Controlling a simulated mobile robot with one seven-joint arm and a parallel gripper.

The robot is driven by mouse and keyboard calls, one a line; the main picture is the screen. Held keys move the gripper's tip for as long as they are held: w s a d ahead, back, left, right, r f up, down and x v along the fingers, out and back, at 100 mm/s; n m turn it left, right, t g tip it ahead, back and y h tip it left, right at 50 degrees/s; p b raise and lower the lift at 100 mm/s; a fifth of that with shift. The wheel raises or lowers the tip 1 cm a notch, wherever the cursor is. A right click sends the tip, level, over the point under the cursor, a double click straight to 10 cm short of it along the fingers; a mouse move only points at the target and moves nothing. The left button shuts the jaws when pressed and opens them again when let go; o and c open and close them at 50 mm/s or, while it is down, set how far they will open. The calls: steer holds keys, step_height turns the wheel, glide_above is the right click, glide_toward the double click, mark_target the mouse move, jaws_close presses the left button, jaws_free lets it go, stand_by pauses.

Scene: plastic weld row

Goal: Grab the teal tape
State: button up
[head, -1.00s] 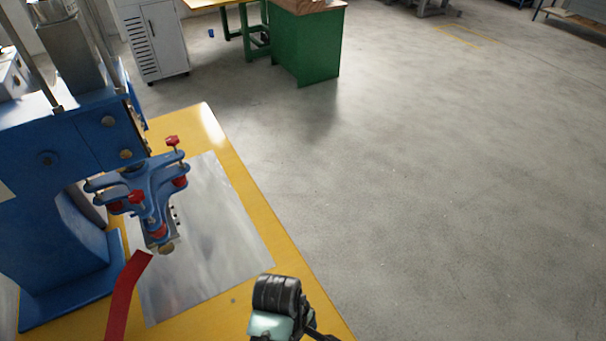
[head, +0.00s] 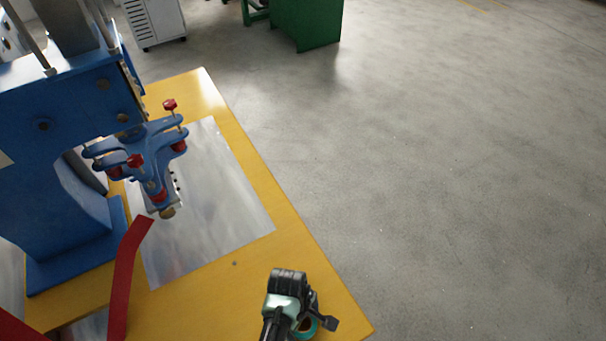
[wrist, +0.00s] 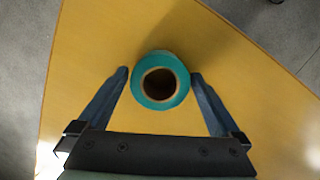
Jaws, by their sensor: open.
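The teal tape (wrist: 160,80) is a roll with a brown core, lying flat on the yellow table. In the wrist view it sits between the two fingertips of my open gripper (wrist: 159,74), with a gap visible on each side. In the head view the tape (head: 305,327) shows only in part at the bottom, mostly hidden behind my gripper (head: 303,325). I cannot tell how high the fingers are above the table.
A blue welding press (head: 60,200) with red knobs stands on the left of the yellow table (head: 290,240). A metal sheet (head: 215,225) and a red strip (head: 125,275) lie near it. The table's right edge is close to the tape, with open floor beyond.

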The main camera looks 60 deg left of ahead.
steer(key=c, duration=1.2)
steer(key=shift+c, duration=0.2)
